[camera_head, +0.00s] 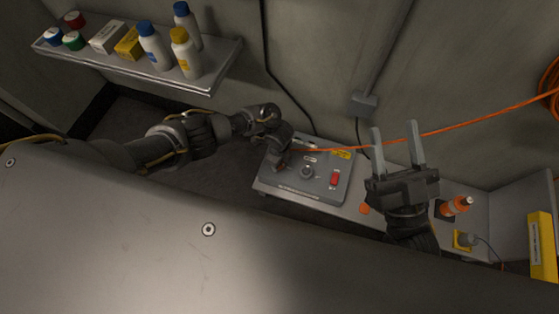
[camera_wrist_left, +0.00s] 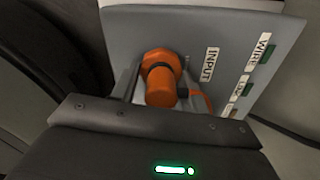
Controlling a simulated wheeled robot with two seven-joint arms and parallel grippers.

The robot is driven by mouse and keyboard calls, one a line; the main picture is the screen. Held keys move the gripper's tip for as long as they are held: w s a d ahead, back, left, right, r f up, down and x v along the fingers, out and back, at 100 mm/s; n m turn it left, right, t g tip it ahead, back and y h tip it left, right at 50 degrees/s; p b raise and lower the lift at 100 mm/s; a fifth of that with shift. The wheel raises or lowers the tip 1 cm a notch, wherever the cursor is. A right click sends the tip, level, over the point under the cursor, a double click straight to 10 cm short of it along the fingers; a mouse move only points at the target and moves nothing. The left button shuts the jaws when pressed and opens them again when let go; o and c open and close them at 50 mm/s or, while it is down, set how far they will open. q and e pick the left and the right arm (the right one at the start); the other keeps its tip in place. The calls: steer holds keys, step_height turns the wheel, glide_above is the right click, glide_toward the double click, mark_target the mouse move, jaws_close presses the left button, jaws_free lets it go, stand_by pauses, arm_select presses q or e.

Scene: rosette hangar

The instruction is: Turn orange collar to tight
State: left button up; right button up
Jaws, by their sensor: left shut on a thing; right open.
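The orange collar (camera_wrist_left: 161,64) sits on the grey panel beside the INPUT label in the left wrist view, with an orange plug body (camera_wrist_left: 161,95) pointing towards the camera. My left gripper (camera_wrist_left: 160,82) is shut around it, one finger on each side. In the head view my left gripper (camera_head: 280,163) is at the left side of the grey tester box (camera_head: 325,187), and the collar is mostly hidden there. My right gripper (camera_head: 395,128) is open and empty, fingers up, to the right of the box. The frames do not show how tight the collar is.
An orange cable (camera_head: 450,128) runs from the box past my right gripper to a coil (camera_head: 551,88). The box has a knob (camera_head: 306,172) and a red switch (camera_head: 335,178). A shelf (camera_head: 207,85) holds bottles at upper left.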

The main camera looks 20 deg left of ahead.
arm_select(q)
steer(key=o, duration=1)
steer(key=shift+r, duration=0.1)
steer(key=shift+r, duration=0.25)
step_height(320, 180, up, 2)
steer(key=shift+r+p, duration=0.1)
steer(key=shift+p, duration=0.85)
step_height(320, 180, up, 4)
steer(key=shift+f+p, duration=0.15)
steer(key=shift+p, duration=0.9)
step_height(320, 180, up, 4)
steer(key=shift+p, duration=1)
arm_select(e)
steer(key=d+f+m+g+h, duration=0.1)
steer(key=d+f+g+h, duration=0.2)
steer(key=f, duration=0.5)
steer(key=s+d+f+m+g+h, duration=0.1)
steer(key=d+f+g+h, duration=0.3)
steer(key=f+g+h, duration=0.2)
step_height(320, 180, down, 3)
steer(key=g, duration=0.2)
steer(key=shift+s+d+r+m+g, duration=0.15)
steer(key=shift+s+d+m+g, duration=0.1)
steer(key=shift+s+m+g, duration=0.05)
